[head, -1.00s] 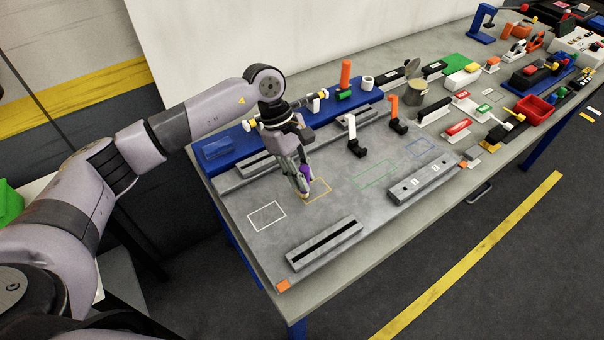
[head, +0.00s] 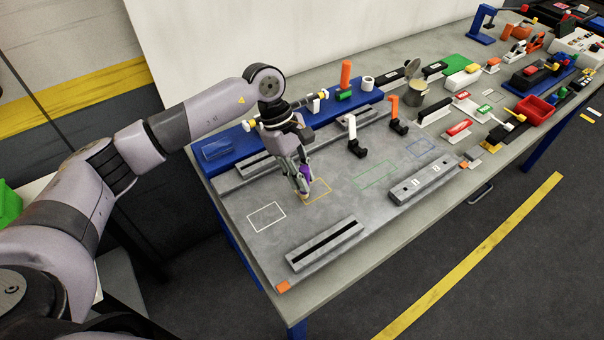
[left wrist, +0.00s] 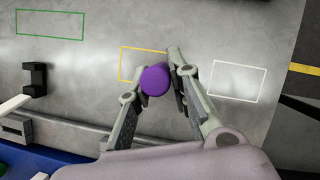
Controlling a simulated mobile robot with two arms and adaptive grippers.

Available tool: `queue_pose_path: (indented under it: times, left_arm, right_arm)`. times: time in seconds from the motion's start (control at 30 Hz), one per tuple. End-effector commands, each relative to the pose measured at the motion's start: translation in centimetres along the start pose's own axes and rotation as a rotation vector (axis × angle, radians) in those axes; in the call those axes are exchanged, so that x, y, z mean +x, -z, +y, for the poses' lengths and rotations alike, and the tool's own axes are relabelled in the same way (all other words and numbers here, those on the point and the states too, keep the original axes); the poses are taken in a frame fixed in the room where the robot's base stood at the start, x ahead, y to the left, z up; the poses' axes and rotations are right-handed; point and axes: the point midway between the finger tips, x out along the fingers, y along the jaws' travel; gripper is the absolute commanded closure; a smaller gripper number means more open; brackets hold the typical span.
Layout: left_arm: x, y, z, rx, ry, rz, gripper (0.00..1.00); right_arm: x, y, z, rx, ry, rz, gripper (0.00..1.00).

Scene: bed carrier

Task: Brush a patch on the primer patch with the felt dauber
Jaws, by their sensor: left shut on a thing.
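My left gripper (head: 301,190) is shut on a purple-topped piece (head: 306,171), which looks like the felt dauber. Its round purple end (left wrist: 155,81) shows between the fingers in the left wrist view. The gripper points down over the left part of the yellow outlined patch (head: 319,199). The yellow patch's outline (left wrist: 121,64) is partly hidden by the gripper in the left wrist view. The dauber's lower end is hidden, so I cannot tell whether it touches the plate. No label shows which outline is the primer patch. My right gripper is not in view.
The grey plate also carries white (head: 266,216), green (head: 376,174) and blue (head: 419,149) outlines. Slotted rails (head: 325,244) and black holders (head: 356,149) stand on it. A blue rack (head: 225,150) runs behind. Many small items crowd the bench to the right.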

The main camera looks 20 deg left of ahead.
Motion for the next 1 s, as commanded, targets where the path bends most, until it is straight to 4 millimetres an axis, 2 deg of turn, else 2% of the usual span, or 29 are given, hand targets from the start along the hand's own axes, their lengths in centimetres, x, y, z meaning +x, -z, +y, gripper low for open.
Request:
queue_pose_path:
  times: [1.0]
  left_arm:
    - [0.05,0.03,-0.02,0.000,0.001,0.000,1.00]
  right_arm:
    - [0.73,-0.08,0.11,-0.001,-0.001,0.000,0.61]
